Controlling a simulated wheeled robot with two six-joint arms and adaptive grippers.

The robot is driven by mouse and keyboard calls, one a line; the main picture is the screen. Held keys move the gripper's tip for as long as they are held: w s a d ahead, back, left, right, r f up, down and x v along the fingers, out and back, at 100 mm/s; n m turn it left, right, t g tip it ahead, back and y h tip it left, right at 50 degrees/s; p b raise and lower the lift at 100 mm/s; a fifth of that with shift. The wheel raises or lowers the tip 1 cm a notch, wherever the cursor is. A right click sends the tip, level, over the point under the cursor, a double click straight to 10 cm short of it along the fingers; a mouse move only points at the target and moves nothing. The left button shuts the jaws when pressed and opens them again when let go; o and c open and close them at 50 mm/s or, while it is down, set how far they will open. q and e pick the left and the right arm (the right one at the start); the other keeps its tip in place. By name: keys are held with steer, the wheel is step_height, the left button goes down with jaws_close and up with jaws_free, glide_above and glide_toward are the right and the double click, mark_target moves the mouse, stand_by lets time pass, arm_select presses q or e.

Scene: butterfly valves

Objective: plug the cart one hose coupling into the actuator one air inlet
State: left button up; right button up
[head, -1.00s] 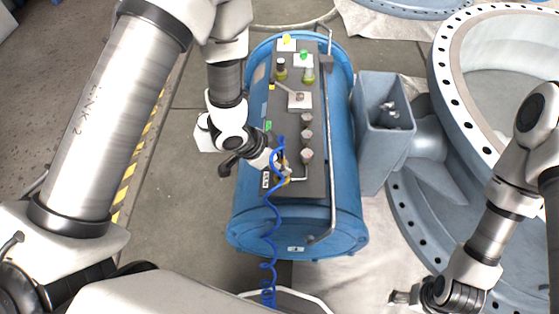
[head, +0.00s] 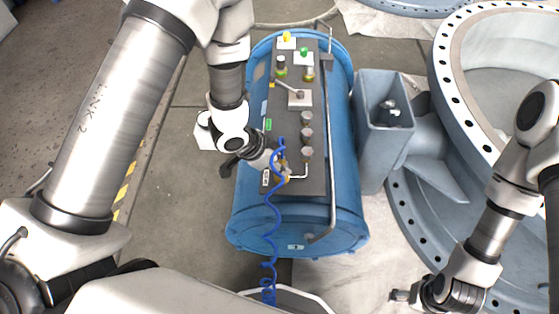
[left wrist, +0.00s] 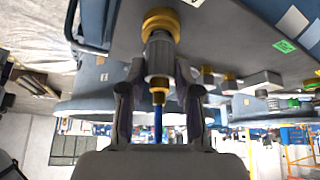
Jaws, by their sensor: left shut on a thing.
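The actuator is a blue horizontal cylinder (head: 345,215) with a dark top panel (head: 317,180) in the head view. My left gripper (head: 282,170) is at the panel's near left edge. In the left wrist view its two fingers (left wrist: 160,98) are shut on the grey hose coupling (left wrist: 160,55), which has a brass collar. A brass air inlet (left wrist: 160,20) is in line with the coupling's far end. They look touching, but I cannot tell how deep the coupling sits. The blue coiled hose (head: 269,225) hangs from the coupling. My right gripper (head: 400,296) is low at right, away from the actuator.
The panel carries several knobs and fittings, a yellow button (head: 287,37), a green button (head: 304,52) and a lever (head: 285,88). A grey bracket (head: 385,140) and a large flanged ring (head: 445,75) stand to the right.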

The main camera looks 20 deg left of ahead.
arm_select(q)
steer(key=shift+f, duration=0.4)
stand_by(0.6)
steer(key=o, duration=1.2)
steer(key=shift+c, duration=0.2)
steer(key=shift+o, duration=0.2)
steer(key=o, duration=0.4)
steer(key=shift+o, duration=0.2)
steer(key=shift+r, duration=0.1)
step_height(320, 180, up, 8)
steer(key=p, duration=0.7)
steer(key=shift+f, duration=0.25)
